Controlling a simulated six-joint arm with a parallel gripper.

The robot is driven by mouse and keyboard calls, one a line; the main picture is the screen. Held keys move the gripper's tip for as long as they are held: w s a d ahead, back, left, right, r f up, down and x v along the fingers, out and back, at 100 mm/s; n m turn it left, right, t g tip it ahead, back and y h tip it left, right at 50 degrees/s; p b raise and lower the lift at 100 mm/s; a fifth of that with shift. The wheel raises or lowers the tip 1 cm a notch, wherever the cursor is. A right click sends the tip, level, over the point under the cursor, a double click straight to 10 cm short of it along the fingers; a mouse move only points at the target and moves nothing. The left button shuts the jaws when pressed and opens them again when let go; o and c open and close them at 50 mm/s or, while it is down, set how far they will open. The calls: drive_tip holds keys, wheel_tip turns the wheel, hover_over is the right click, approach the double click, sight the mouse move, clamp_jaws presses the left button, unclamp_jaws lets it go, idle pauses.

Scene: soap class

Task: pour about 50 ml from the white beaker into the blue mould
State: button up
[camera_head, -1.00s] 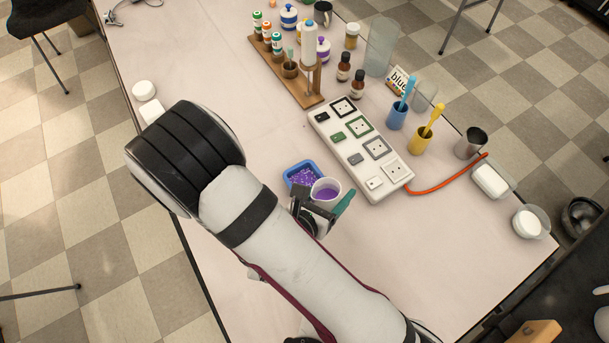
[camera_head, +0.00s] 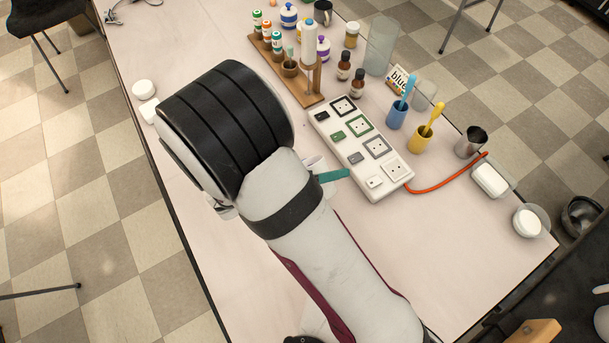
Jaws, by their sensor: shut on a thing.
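The white beaker (camera_head: 314,162) shows only as a small piece of its rim and wall, just right of my black arm joint and left of the power strip. My gripper (camera_head: 332,176) is mostly hidden behind my arm; a teal part of it sticks out to the right, close to the power strip's left edge. It is shut on the beaker. The beaker's contents and tilt cannot be seen. The blue mould is hidden behind my arm.
A white power strip (camera_head: 366,155) with a red cord (camera_head: 440,187) lies right of the beaker. A wooden bottle rack (camera_head: 290,80) and brown bottles (camera_head: 357,83) stand behind. Blue (camera_head: 397,115) and yellow (camera_head: 421,138) cups stand beyond the strip.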

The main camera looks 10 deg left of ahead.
drive_tip(key=shift+f+n, duration=0.25)
drive_tip(key=shift+n, duration=0.05)
drive_tip(key=shift+f+g+h, duration=0.1)
drive_tip(key=shift+g+h, duration=0.2)
drive_tip(key=shift+s+d+r+n+g+h, duration=0.1)
drive_tip(key=shift+r+n+g+h, duration=0.2)
drive_tip(key=shift+r+n+h, duration=0.15)
drive_tip(key=shift+f, duration=0.1)
drive_tip(key=shift+f+n, duration=0.15)
drive_tip(key=shift+n, duration=0.1)
drive_tip(key=shift+h, duration=0.25)
drive_tip(key=shift+y, duration=0.4)
drive_tip(key=shift+m+t+y, duration=0.5)
drive_tip(key=shift+m, duration=0.3)
